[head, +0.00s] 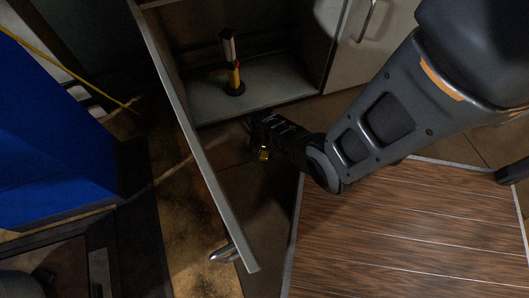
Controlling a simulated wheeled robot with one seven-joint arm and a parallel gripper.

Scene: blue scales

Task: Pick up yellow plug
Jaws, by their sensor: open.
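An upright object (235,76) with a yellow and red lower body, a pale upper part and a dark round base stands on the floor of an open cabinet. It is the clearest yellow object in view, but I cannot tell whether it is the yellow plug. My gripper (256,134) is dark and open, just outside the cabinet's front edge, below and right of that object and apart from it. A small yellow patch shows at the gripper's lower side; I cannot tell whether it is part of the gripper. I see nothing held, though the fingers are hard to make out.
The open cabinet door (195,150) with a metal handle (223,254) stands left of my gripper. The cabinet floor (275,85) is mostly clear around the upright object. A closed cabinet front (372,45) is at right, a wood-grain surface (410,235) below my arm, a blue box (45,140) far left.

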